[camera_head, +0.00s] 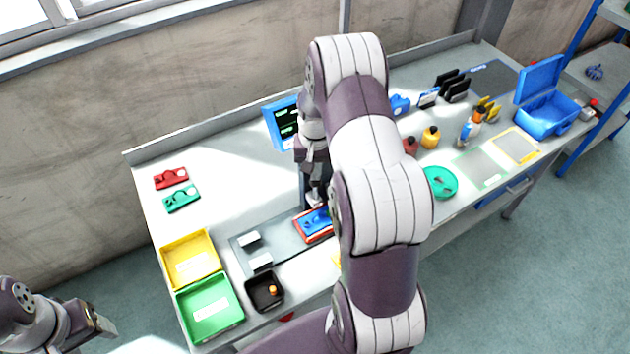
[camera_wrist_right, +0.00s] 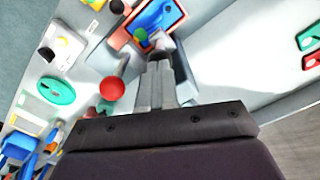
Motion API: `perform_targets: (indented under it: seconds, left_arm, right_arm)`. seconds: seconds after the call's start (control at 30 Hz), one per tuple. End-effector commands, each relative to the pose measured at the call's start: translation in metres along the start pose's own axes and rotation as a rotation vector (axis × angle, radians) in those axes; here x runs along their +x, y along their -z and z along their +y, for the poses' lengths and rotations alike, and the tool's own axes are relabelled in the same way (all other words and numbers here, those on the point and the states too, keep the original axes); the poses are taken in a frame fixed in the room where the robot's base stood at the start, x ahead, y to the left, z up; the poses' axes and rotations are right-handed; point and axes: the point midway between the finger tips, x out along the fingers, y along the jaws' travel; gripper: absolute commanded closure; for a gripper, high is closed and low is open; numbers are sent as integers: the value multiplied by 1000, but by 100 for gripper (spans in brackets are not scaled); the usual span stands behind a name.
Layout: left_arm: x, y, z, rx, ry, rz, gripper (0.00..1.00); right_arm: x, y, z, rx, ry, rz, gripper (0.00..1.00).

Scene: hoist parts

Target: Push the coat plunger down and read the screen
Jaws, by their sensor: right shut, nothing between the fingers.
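A screen (camera_head: 281,124) with a blue frame and dark face stands at the back of the bench, partly covered by my right arm; its text is too small to read. My right gripper (camera_head: 315,198) is shut and empty, pointing down beside a blue part in a red frame (camera_head: 312,226). In the right wrist view the shut fingers (camera_wrist_right: 158,68) lie close to that blue part (camera_wrist_right: 152,17). A round red knob (camera_wrist_right: 111,88), perhaps the plunger's top, shows left of the fingers, apart from them. My left gripper (camera_head: 98,322) is at the lower left, off the bench; its jaws are unclear.
A yellow bin (camera_head: 165,249), a green bin (camera_head: 239,317) and a black tray (camera_head: 252,300) line the front left. Red (camera_head: 171,178) and green (camera_head: 182,198) parts lie behind them. A green round dish (camera_head: 440,182) and a blue toolbox (camera_head: 548,118) are at right. The back left is clear.

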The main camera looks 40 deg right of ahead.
Motion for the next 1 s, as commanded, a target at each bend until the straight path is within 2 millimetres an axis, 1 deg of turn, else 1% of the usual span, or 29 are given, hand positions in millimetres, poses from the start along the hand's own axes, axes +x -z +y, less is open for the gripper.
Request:
perform_targets:
  seconds: [0.03,0.67,0.73,1.0]
  left_arm:
    - [4,0,0,0,0,0,41]
    - [30,-4,0,0,0,0,41]
    - [27,-3,0,0,0,0,41]
    - [27,-3,0,0,0,0,41]
  right_arm:
    - [6,0,0,0,0,0,100]
    - [47,0,0,0,0,-2,100]
    - [44,0,0,0,0,-1,100]
    - [45,-1,0,0,0,-2,100]
